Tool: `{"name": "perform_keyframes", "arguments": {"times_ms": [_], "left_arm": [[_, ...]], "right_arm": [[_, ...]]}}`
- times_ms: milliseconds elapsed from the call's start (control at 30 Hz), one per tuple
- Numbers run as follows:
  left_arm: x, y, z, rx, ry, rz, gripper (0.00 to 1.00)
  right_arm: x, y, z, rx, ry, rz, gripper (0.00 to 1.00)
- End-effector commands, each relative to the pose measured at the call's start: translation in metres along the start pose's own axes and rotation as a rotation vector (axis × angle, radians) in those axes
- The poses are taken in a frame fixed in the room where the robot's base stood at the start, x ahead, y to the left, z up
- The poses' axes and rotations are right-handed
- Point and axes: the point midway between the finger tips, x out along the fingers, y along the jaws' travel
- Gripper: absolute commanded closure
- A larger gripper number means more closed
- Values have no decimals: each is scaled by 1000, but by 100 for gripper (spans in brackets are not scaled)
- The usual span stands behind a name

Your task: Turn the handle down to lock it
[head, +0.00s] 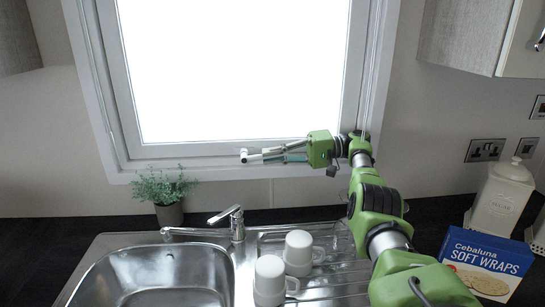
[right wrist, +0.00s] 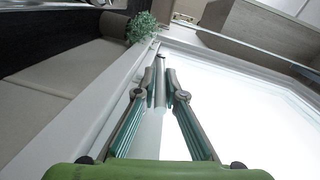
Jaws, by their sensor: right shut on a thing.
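The window handle (right wrist: 160,88) is a slim pale bar on the lower frame of the window (head: 235,70). In the right wrist view it lies lengthwise between my two fingers, with its round end just beyond the fingertips. My right gripper (head: 262,156) comes from the right along the bottom of the frame and is shut on the handle; the fingers also show in the right wrist view (right wrist: 161,72). In the head view the handle lies nearly level along the frame, and the fingers partly hide it. My left gripper is in no view.
Below the window are a sink (head: 165,275), a tap (head: 237,222) and two white mugs (head: 299,248) (head: 269,277) on the drainer. A potted plant (head: 168,212) stands at the left. A blue wraps box (head: 487,262) and a white canister (head: 500,195) stand at the right.

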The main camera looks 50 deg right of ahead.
Motion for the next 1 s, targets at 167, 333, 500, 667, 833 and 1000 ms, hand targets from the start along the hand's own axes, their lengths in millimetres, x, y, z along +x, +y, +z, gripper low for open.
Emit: {"name": "perform_keyframes", "arguments": {"times_ms": [167,333,500,667,833,1000], "left_arm": [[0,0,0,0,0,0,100],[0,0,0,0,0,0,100],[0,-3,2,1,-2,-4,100],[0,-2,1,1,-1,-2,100],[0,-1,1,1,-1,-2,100],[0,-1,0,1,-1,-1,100]], "right_arm": [[0,2,2,4,-5,5,72],[0,1,1,2,-3,3,72],[0,-5,-1,-1,-2,2,72],[-3,-30,-5,-5,-1,1,72],[-7,-65,-12,-4,-1,-1,72],[-10,-89,-16,-2,-1,-2,72]]}}
